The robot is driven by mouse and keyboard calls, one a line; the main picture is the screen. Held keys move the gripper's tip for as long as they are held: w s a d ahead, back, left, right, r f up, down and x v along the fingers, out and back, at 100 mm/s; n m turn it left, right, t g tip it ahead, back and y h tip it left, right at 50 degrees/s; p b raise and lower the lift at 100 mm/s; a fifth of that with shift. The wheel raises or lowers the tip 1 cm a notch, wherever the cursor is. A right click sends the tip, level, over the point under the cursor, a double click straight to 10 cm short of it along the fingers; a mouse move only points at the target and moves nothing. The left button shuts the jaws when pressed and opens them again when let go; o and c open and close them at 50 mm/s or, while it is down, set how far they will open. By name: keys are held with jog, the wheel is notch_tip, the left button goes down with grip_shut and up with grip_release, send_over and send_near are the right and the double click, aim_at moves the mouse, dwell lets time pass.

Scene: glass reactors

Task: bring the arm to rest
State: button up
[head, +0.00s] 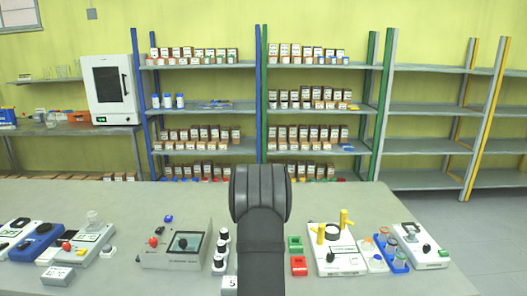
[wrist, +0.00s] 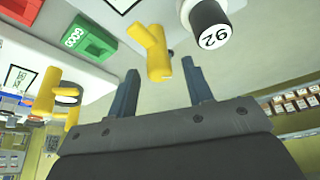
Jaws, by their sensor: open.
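My arm (head: 262,215) rises in the middle of the head view, seen from behind, and hides my gripper there. In the wrist view my gripper (wrist: 160,67) has its two fingers apart. No object is clasped between them. A yellow forked piece (wrist: 155,55) shows beyond the fingertips; I cannot tell how far off it is.
A white device (head: 335,258) with yellow upright parts stands right of my arm, beside green (head: 295,243) and red (head: 298,266) blocks. A grey device (head: 175,246) with a screen stands left. A black-and-white numbered cylinder (wrist: 208,25) is near the fingers. The bench's far part is clear.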

jog(key=shift+a+m+h, duration=0.1)
jog(key=shift+m+h, duration=0.5)
jog(key=shift+m, duration=0.8)
jog(key=shift+o, duration=1.3)
jog(key=o, duration=0.4)
jog(key=shift+a+r, duration=0.2)
jog(key=shift+a, duration=0.05)
jog(key=o, duration=0.5)
jog(key=shift+s+a+r+n+t+y, duration=0.15)
jog(key=shift+s+a+n+t+y, duration=0.45)
jog(key=shift+s+a+n+t, duration=0.35)
jog(key=s+a+n+t, duration=0.1)
jog(key=s, duration=0.1)
jog(key=s+n+t+y, duration=0.1)
jog(key=s, duration=0.2)
jog(key=s+a+n+t+y, duration=0.1)
jog(key=s, duration=0.1)
jog(key=shift+s+a+r, duration=0.1)
jog(key=shift+s+a, duration=0.2)
jog(key=shift+s, duration=0.05)
jog(key=s+r+n+t, duration=0.3)
jog(key=s+t, duration=0.2)
jog(key=s, duration=0.9)
jog(key=x, duration=1)
jog(key=shift+d+f, duration=0.2)
jog(key=shift+d, duration=0.05)
